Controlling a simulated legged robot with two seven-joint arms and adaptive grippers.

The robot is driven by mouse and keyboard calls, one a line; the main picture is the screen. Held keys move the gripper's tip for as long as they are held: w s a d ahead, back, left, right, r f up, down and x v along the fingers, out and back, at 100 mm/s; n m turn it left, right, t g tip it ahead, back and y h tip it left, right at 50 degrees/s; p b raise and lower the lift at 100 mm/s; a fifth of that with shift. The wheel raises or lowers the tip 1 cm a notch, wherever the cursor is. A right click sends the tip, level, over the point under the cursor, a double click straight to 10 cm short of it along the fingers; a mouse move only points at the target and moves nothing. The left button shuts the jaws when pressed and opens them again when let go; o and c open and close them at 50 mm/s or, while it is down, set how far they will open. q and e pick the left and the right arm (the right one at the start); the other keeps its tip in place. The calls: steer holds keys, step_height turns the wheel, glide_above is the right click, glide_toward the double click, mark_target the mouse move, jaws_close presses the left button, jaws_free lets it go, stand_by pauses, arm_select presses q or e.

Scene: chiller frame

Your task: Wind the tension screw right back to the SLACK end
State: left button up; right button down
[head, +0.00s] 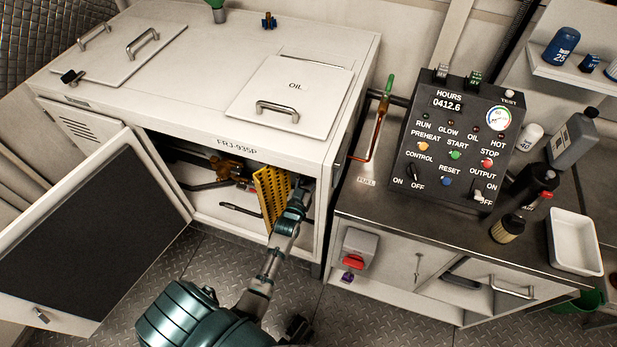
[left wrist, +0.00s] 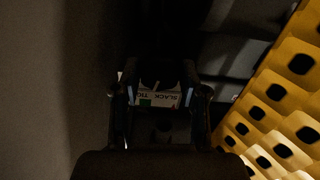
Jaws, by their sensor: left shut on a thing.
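My left gripper (head: 298,190) reaches into the open cabinet under the FRJ-935P top, just right of the yellow perforated guard (head: 271,196). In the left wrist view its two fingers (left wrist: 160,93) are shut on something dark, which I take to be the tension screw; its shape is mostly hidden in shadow. A pale label (left wrist: 165,99) shows between the fingers. My right gripper is not in view.
The yellow guard (left wrist: 275,110) stands close beside the gripper in the left wrist view. The cabinet door (head: 85,235) hangs open at the left. The control panel (head: 455,145) stands on the right bench. Brown pipework (head: 235,172) lies deeper inside the cabinet.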

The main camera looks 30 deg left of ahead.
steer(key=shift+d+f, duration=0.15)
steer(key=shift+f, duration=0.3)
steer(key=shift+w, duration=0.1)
arm_select(q)
steer(key=o, duration=1)
steer(key=shift+c, duration=0.2)
steer(key=shift+o, duration=0.7)
steer(key=shift+w+f, duration=0.1)
steer(key=v, duration=1.2)
